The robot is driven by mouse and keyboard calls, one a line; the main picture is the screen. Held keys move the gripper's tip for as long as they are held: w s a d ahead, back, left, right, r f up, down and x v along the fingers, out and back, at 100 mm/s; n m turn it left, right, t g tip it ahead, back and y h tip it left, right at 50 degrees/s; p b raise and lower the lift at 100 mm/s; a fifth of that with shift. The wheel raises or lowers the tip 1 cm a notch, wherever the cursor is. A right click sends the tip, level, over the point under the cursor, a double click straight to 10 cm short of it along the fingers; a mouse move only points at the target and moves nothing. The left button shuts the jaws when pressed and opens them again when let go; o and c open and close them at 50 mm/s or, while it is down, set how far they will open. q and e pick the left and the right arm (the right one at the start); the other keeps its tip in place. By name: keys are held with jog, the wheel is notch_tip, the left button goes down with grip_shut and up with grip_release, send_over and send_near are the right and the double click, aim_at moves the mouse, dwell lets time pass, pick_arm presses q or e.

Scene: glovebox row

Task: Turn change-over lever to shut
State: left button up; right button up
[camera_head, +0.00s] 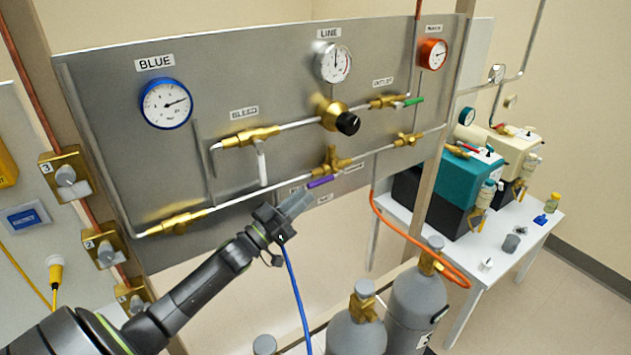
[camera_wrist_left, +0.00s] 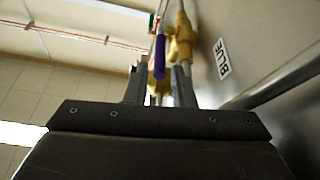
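The change-over lever (camera_head: 321,182) is a short purple handle under a brass valve (camera_head: 332,160) on the lower pipe of the steel panel. In the head view it points left and slightly down. My left gripper (camera_head: 298,202) is just left of and below it, fingers towards it. In the left wrist view the purple lever (camera_wrist_left: 158,52) shows ahead, between the two finger tips (camera_wrist_left: 158,82). The fingers stand apart, with gaps beside the lever; I cannot tell whether either touches it. My right gripper is not in view.
The steel panel (camera_head: 230,90) carries gauges, brass valves and a black knob (camera_head: 347,123). A green handle (camera_head: 413,101) is at upper right. Grey cylinders (camera_head: 410,300) and an orange hose (camera_head: 420,238) stand below right.

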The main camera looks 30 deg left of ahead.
aim_at(326, 180)
pick_arm(q)
jog(key=p+x, duration=0.1)
jog(key=x, duration=0.4)
jog(key=shift+w, duration=0.1)
grip_shut()
